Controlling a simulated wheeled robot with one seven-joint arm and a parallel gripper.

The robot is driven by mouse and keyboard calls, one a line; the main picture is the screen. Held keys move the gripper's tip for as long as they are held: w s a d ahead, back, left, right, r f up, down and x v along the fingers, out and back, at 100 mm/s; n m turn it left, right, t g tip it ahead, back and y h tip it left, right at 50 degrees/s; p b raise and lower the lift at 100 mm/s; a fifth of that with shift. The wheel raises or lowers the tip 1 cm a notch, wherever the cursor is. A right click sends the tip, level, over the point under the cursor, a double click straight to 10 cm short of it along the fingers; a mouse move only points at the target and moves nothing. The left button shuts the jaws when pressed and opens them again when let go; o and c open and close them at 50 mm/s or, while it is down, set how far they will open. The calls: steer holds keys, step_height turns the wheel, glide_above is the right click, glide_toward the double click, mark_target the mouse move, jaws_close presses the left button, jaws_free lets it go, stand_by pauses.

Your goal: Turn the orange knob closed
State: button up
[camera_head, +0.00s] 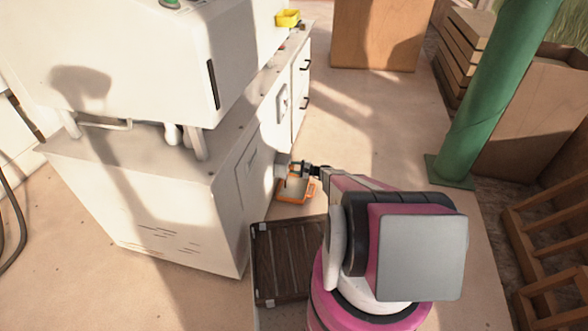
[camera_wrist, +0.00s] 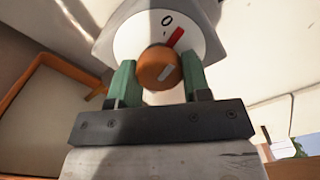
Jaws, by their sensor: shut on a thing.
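The orange knob (camera_wrist: 157,66) sits at the middle of a round pale dial plate in the wrist view. The plate carries a red mark and a small "0" sign near its top. A short pale line on the knob's face runs at a slant. My gripper (camera_wrist: 157,78) has one green finger on each side of the knob and is shut on it. In the head view my gripper (camera_head: 293,168) reaches the side of the white machine cabinet (camera_head: 180,215). The knob is too small and covered to make out there.
An orange-rimmed tray (camera_head: 296,198) sits below my gripper, beside the cabinet; its orange frame (camera_wrist: 22,80) also shows in the wrist view. A dark slatted crate (camera_head: 285,262) stands in front. A green post (camera_head: 495,95) stands to the right, with open floor between.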

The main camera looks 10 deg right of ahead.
steer(key=shift+n, duration=2)
steer(key=o, duration=0.9)
steer(key=shift+o, duration=0.2)
steer(key=v, duration=1.1)
